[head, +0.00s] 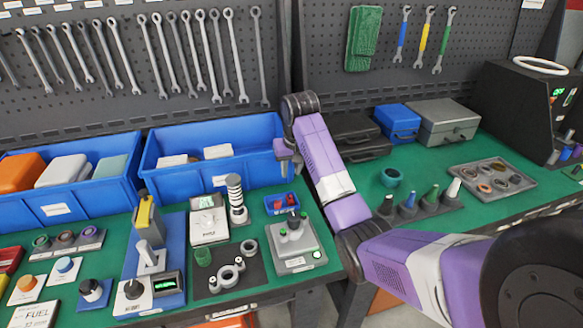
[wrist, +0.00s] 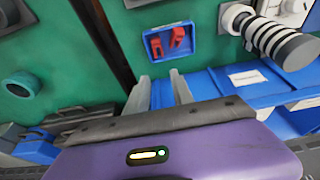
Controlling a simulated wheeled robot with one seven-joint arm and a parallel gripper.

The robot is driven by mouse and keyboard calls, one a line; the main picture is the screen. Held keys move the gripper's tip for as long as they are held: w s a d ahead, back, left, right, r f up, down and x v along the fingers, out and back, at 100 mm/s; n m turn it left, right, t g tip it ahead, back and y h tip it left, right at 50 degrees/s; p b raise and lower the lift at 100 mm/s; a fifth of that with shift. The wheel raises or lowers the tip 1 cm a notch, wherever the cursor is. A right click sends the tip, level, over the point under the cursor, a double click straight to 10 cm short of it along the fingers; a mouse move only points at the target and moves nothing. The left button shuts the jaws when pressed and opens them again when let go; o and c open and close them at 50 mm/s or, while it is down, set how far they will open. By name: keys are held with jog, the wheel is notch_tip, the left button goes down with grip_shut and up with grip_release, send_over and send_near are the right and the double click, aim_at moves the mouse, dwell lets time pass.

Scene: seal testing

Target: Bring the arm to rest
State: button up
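My arm (head: 322,160) is purple and white and reaches in from the right over the green bench. My gripper (head: 289,160) hangs at its far end, in front of the right blue bin. In the wrist view the two grey fingertips of my gripper (wrist: 158,84) stand apart with nothing between them, so it is open and empty. A small blue tray (head: 270,207) with red pieces lies on the bench below the gripper. This small tray also shows in the wrist view (wrist: 151,55), just beyond the fingertips.
Two blue bins, left (head: 115,203) and right (head: 150,165), stand along the back. Test devices, including a grey one (head: 293,258), crowd the front. A blue case (head: 397,120), a grey case (head: 447,125) and a dark machine (head: 510,100) stand right. Wrenches hang on the pegboard (head: 330,70).

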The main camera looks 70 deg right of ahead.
jog(key=shift+s+a+r, duration=0.1)
jog(key=shift+a+r, duration=0.05)
jog(key=shift+r, duration=0.55)
